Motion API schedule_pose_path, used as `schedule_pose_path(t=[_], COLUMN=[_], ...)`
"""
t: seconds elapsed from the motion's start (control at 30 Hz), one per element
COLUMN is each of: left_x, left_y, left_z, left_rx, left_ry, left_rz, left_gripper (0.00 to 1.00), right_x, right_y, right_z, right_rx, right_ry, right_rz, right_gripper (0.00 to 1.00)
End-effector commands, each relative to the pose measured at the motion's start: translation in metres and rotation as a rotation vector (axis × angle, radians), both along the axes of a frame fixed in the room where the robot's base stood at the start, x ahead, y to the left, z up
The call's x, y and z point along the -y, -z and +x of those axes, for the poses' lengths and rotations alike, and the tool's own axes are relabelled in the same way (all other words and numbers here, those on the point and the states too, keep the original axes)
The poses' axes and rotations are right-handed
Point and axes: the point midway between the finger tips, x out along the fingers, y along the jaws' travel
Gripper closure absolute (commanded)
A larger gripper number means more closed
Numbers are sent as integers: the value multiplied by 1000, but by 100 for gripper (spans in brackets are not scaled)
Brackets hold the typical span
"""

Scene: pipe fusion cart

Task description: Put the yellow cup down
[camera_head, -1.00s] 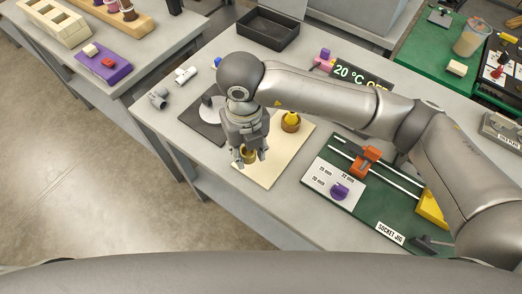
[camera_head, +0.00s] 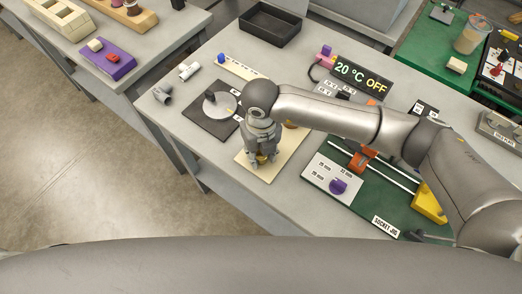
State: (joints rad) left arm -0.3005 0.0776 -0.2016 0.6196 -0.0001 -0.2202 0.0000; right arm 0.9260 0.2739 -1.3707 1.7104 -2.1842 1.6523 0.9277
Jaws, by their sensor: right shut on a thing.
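My right gripper (camera_head: 262,157) points down over the cream board (camera_head: 289,154) on the grey table. It is shut on the yellow cup (camera_head: 262,159), of which only a small part shows between the fingers. The cup is low over the board's left part; I cannot tell whether its base touches the board. My left gripper is not in view.
A brown item (camera_head: 291,125) on the board is mostly hidden by my right arm. A dark plate with a grey disc (camera_head: 219,104) lies left of the board. The green socket jig (camera_head: 377,207) stands to the right. Bare board shows below the gripper.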

Motion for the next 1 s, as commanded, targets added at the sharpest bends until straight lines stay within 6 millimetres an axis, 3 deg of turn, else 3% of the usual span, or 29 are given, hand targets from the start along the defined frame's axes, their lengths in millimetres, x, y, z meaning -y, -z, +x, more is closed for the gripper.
schedule_pose_path(t=[0.2,0.6,0.77,1.0], left_x=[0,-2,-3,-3], left_y=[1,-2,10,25], left_z=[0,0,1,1], left_rx=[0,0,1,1], left_ry=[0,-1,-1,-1], left_rz=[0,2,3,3], left_gripper=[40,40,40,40], right_x=[0,0,-1,-1], right_y=[0,-6,-32,-85], right_z=[0,1,2,1], right_rx=[0,2,6,6], right_ry=[0,0,-1,-1], right_rz=[0,1,3,2], right_gripper=[45,45,45,45])
